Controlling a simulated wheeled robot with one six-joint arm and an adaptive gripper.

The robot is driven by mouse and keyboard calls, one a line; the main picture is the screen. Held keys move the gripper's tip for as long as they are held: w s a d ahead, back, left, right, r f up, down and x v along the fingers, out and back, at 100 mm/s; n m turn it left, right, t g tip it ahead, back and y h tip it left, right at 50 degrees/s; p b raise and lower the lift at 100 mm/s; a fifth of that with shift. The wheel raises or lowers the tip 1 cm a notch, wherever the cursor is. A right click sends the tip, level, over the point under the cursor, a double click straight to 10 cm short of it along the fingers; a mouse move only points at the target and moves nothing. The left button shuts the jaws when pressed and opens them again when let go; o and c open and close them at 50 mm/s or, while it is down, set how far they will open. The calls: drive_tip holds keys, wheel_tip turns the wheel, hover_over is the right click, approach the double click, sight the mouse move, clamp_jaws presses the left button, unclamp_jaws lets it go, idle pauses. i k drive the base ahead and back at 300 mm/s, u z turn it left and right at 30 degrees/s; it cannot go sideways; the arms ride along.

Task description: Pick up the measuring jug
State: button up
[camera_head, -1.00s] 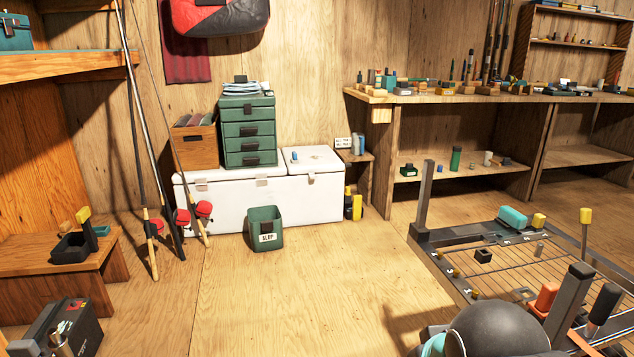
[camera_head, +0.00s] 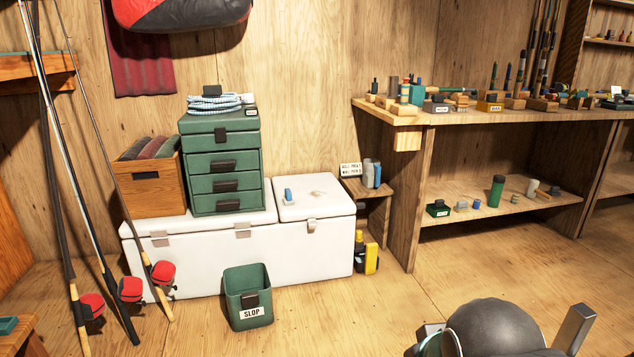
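I cannot make out a measuring jug for certain in the head view. A small pale cup-like container (camera_head: 532,187) stands on the lower shelf of the bench at the right, too small to identify. A green cylinder (camera_head: 496,191) stands to its left. Part of my own arm shows as a dark rounded shape at the bottom right. My gripper's fingers are not visible, and I see nothing held.
A white cooler (camera_head: 200,255) carries a green drawer unit (camera_head: 222,150) and a wooden crate (camera_head: 150,190). A green SLOP bin (camera_head: 248,295) stands before it. Fishing rods (camera_head: 85,200) lean at the left. The workbench (camera_head: 450,110) holds tackle. Floor right of the bin is clear.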

sight(371, 168)
drive_tip(key=i, duration=2.05)
drive_tip(key=z, duration=2.5)
drive_tip(key=i, duration=0.3)
drive_tip(key=u, duration=2.25)
